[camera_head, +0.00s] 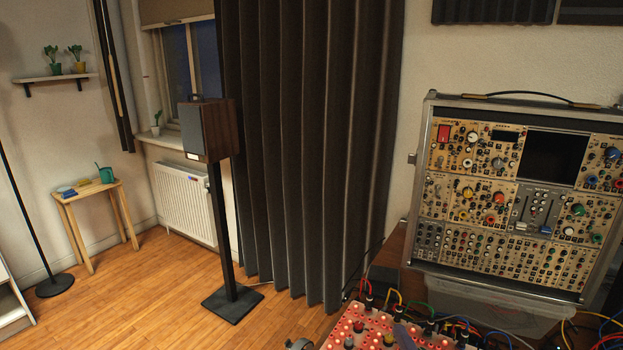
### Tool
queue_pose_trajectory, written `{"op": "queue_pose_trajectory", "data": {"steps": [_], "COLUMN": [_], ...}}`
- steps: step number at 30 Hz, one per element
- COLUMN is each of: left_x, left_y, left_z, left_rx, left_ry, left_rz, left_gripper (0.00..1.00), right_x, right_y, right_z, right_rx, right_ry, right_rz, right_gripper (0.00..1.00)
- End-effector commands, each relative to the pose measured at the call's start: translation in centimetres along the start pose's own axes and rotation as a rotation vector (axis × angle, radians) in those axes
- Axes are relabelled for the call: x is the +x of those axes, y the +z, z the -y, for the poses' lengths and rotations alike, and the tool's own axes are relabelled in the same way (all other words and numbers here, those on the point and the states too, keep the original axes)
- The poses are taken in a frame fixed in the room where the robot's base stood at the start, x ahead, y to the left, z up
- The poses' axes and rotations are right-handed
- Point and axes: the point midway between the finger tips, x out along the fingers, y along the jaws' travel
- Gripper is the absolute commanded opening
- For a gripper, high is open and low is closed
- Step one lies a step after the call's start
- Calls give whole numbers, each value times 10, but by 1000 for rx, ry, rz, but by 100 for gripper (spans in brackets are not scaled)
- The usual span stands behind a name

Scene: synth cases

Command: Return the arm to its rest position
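Neither of my grippers shows clearly in the head view, and no arm of mine can be made out. A small dark grey part (299,344) is cut off by the bottom edge, left of the red-dotted panel; I cannot tell what it is.
A modular synth case (430,150) stands at the right. A panel with red buttons and patch cables (343,341) lies at the bottom. A speaker (207,130) on a black stand (222,235) stands before a dark curtain (310,130). A small wooden table (70,196) is at left; wooden floor (150,300) is open.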

Motion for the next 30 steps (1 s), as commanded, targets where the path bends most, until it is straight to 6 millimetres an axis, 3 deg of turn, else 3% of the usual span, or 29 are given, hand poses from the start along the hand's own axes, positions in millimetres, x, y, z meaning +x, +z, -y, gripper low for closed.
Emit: {"op": "queue_pose_trajectory", "data": {"steps": [1,3,6,15,18,23,26,30], "left_x": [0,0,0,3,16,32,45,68], "left_y": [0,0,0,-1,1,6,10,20], "left_z": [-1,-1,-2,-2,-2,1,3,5], "left_rx": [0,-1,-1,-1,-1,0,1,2], "left_ry": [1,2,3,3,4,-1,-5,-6], "left_rz": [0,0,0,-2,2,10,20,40], "left_gripper": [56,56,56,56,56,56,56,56], "right_x": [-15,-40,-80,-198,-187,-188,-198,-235], "right_y": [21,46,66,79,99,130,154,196], "right_z": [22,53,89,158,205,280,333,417], "right_rx": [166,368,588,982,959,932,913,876], "right_ry": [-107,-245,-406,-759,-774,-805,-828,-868], "right_rz": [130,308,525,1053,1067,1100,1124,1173], "right_gripper": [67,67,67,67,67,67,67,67]}}
